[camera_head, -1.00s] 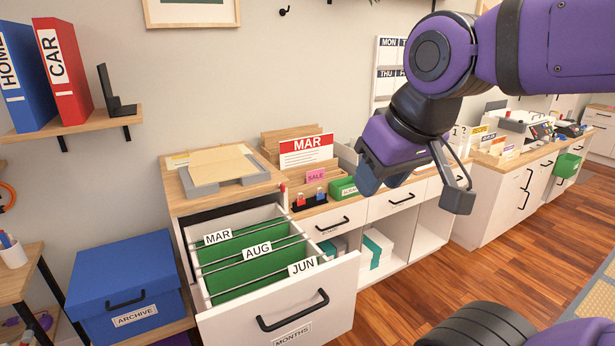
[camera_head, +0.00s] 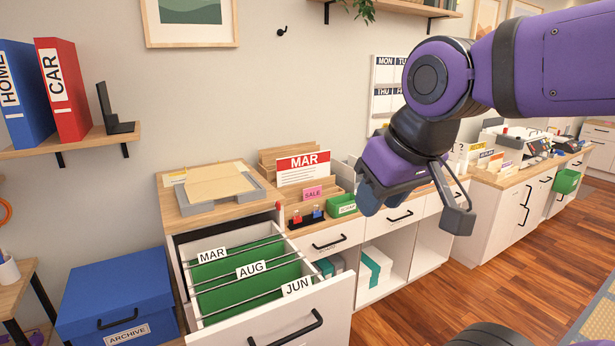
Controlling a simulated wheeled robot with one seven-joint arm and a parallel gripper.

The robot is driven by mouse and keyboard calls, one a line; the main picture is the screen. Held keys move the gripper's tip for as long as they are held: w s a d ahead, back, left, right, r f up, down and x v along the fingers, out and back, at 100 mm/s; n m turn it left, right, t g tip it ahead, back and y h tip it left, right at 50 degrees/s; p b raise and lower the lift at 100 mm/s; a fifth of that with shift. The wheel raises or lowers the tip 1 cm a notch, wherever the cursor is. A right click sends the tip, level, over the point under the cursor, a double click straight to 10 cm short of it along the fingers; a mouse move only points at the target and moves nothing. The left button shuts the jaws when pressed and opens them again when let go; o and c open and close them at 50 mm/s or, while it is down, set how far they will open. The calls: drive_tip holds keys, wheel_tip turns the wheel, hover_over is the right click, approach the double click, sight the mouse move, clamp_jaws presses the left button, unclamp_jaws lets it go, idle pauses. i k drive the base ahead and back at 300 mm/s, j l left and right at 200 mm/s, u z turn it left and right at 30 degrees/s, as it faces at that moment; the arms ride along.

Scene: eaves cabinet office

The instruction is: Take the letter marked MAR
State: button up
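The letter marked MAR (camera_head: 303,169) is a white sheet with a red top band. It stands upright in a wooden desk sorter (camera_head: 272,155) on the counter, behind a pink SALE card. My gripper (camera_head: 415,208) hangs in the air to the right of the letter, apart from it. Its two fingers are spread and nothing shows between them. An open drawer (camera_head: 285,325) below holds green hanging files with tabs MAR (camera_head: 212,255), AUG and JUN.
A grey tray (camera_head: 216,184) with brown paper sits left of the sorter. A green box (camera_head: 342,205) and small red and blue items stand in front of it. A blue ARCHIVE box (camera_head: 120,295) is at lower left. A shelf (camera_head: 75,142) holds binders.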

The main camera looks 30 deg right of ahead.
sight(308, 167)
drive_tip(key=l, duration=0.7)
drive_tip(key=k+l+u, duration=0.15)
drive_tip(key=l, duration=0.5)
drive_tip(key=k+l, duration=0.1)
drive_tip(key=l, duration=0.55)
drive_tip(key=i+l, duration=0.2)
drive_tip(key=l, duration=0.15)
drive_tip(key=i+l+u, duration=0.15)
drive_tip(key=l, duration=0.2)
drive_tip(key=i+l, duration=0.2)
drive_tip(key=l, duration=0.15)
drive_tip(key=i+l+u, duration=0.15)
drive_tip(key=l, duration=0.25)
drive_tip(key=i+l, duration=0.15)
drive_tip(key=i, duration=0.25)
drive_tip(key=i+l+u, duration=0.1)
drive_tip(key=i, duration=0.35)
drive_tip(key=i+l, duration=0.2)
drive_tip(key=i, duration=0.2)
